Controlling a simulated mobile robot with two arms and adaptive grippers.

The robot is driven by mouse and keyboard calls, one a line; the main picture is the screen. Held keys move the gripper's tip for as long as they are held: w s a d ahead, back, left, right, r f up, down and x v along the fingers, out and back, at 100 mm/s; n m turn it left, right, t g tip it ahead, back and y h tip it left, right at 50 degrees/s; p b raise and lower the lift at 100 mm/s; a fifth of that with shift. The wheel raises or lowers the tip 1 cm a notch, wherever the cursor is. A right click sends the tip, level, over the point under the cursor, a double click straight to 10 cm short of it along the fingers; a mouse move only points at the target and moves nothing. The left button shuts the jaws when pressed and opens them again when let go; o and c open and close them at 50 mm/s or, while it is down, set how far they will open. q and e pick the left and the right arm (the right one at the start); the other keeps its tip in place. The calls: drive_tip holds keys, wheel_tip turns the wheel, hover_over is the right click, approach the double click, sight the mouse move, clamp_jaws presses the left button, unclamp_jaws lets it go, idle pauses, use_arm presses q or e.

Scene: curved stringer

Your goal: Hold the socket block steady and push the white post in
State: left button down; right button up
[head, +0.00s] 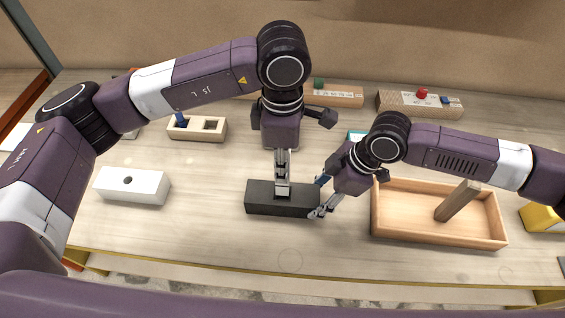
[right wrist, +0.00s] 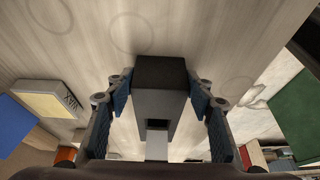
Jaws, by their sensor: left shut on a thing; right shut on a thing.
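The dark socket block (head: 262,199) lies on the table in the middle of the head view. My right gripper (head: 319,210) is shut on its right end. In the right wrist view the block (right wrist: 160,72) sits between the blue-padded fingers of this gripper (right wrist: 160,90). My left gripper (head: 282,181) points straight down over the block's middle and is shut on the white post (head: 282,190), of which only a small pale part shows at the block's top. How deep the post sits in the block is hidden by the fingers.
A white block with a round hole (head: 150,185) lies at left. A wooden tray (head: 420,232) with a wooden bar (head: 458,200) stands close on the right, and a yellow item (head: 541,218) beyond it. Wooden blocks (head: 215,137) (head: 395,104) line the back. The front table strip is clear.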

use_arm(q)
drive_tip(key=shift+f, duration=2.8)
drive_tip(key=c, duration=1.6)
unclamp_jaws()
wheel_tip(320, 180, up, 12)
drive_tip(key=shift+r, duration=0.1)
use_arm(e)
drive_tip(key=o, duration=1.5)
drive_tip(key=shift+o, duration=0.4)
